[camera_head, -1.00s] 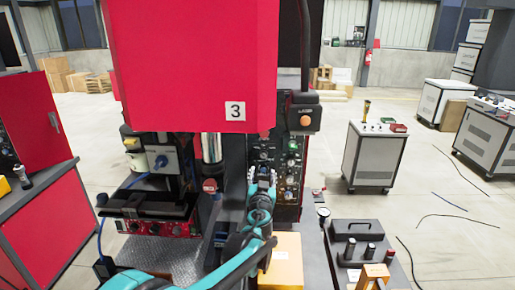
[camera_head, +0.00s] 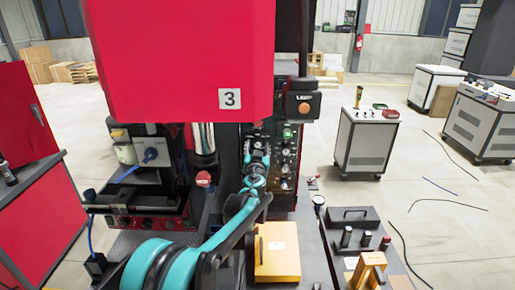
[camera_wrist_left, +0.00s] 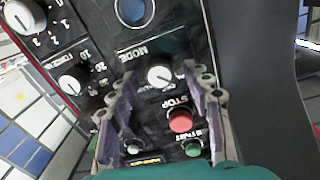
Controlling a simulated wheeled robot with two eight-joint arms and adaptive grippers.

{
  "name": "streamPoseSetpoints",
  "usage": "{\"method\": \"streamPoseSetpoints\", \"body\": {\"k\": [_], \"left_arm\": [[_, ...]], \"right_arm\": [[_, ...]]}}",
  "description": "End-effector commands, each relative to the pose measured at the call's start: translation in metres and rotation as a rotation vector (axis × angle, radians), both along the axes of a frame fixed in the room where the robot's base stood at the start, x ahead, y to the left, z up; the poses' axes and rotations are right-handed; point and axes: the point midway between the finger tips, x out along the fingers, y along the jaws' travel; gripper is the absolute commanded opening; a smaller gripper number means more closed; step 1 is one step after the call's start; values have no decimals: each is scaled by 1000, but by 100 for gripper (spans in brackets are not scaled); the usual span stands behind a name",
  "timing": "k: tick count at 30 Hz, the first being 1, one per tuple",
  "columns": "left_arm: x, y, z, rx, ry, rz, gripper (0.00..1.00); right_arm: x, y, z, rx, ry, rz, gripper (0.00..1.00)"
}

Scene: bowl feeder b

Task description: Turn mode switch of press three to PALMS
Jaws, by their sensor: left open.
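Press three (camera_head: 180,60) is the large red machine with a "3" plate. Its dark control panel (camera_head: 288,160) carries several knobs and buttons on the right side. My left gripper (camera_head: 257,155) is at the panel's left part. In the left wrist view, the mode switch (camera_wrist_left: 160,76) is a round white knob under the label "MODE". My left gripper (camera_wrist_left: 163,88) is open, with one finger on each side of and below the knob. I cannot tell whether the fingers touch it. The small position labels are partly hidden by the fingers. My right gripper is not in view.
In the left wrist view, a red STOP button (camera_wrist_left: 180,120) and a green START button (camera_wrist_left: 193,149) sit below the mode switch. Other white knobs (camera_wrist_left: 72,83) are to the left. An orange box (camera_head: 277,250) stands below the panel.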

Motion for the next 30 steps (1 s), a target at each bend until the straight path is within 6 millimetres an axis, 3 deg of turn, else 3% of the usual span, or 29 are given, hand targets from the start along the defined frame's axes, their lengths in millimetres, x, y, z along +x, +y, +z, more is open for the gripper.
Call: {"method": "streamPoseSetpoints", "body": {"k": [4, 9, 10, 20, 30], "left_arm": [[0, 0, 0, 0, 0, 0, 49], [0, 0, 0, 0, 0, 0, 4], [0, 0, 0, 0, 0, 0, 0], [0, 0, 0, 26, 0, 0, 0], [0, -1, 1, 224, 0, 0, 0]], "right_arm": [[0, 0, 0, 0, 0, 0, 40], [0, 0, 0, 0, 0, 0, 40], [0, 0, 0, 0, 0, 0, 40], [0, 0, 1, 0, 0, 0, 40], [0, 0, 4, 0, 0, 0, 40]]}}
